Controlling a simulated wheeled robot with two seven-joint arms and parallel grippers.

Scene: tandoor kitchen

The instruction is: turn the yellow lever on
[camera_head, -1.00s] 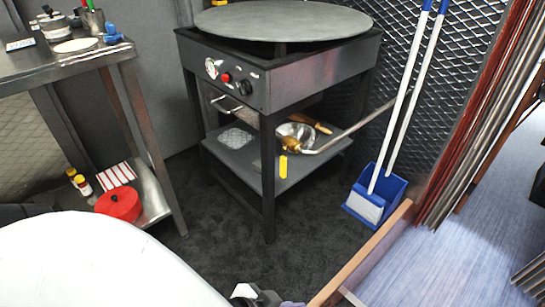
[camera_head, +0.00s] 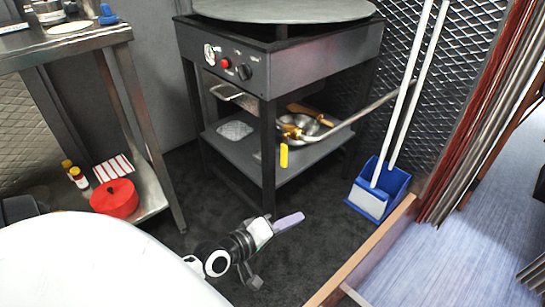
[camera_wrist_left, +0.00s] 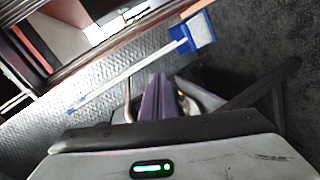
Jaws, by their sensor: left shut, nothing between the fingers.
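The yellow lever (camera_head: 284,156) hangs upright below a brass fitting (camera_head: 291,131) at the front of the stove's lower shelf, in the head view. My left gripper (camera_head: 302,217) is low in front of the stove, below the lever and apart from it. Its purple fingers are together with nothing between them. In the left wrist view the fingers (camera_wrist_left: 162,80) point away from the camera, and I cannot make out the lever there. My right gripper is not in view.
The stove's lower shelf (camera_head: 238,152) holds a metal bowl, and a metal pipe runs up right from the fitting. A blue dustpan (camera_head: 382,187) with long white handles stands at right. A steel table (camera_head: 150,165) stands at left. Dark floor lies clear between.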

